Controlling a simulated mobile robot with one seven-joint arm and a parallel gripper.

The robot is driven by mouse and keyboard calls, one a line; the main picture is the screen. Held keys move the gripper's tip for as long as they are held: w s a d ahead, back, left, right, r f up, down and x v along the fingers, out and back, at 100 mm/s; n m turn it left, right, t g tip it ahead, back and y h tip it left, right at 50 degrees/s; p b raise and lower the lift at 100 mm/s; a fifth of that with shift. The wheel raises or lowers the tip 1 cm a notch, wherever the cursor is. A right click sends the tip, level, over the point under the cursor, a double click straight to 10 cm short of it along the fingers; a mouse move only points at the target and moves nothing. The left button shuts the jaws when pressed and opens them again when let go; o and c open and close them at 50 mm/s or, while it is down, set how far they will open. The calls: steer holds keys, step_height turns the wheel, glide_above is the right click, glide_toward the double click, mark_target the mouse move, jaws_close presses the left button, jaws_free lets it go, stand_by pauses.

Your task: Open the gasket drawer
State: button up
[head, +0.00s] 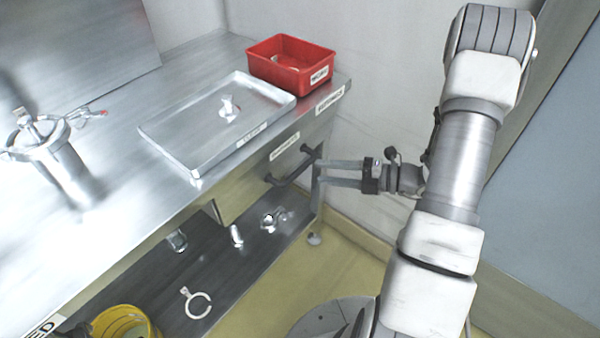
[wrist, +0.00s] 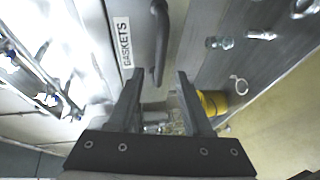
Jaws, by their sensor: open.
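The gasket drawer (wrist: 141,57) has a front marked GASKETS and looks shut under the bench; its label (head: 285,147) also shows in the head view. Its dark bar handle (head: 290,168) sticks out from the front, and it shows in the wrist view (wrist: 159,45). My gripper (head: 319,172) is open and empty, level with the handle's right end in the head view. In the wrist view my gripper (wrist: 160,77) has its fingertips on either side of the handle's near end. I cannot tell whether they touch it.
A metal tray (head: 180,138) and a red bin (head: 268,71) stand on the steel bench above the drawer. A lower shelf (head: 215,275) holds several metal fittings and a yellow bucket (head: 125,322). A wall stands close behind my gripper.

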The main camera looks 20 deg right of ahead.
mark_target(300, 168)
steer(key=b+x, duration=0.1)
steer(key=x, duration=0.6)
jaws_close()
stand_by(1.3)
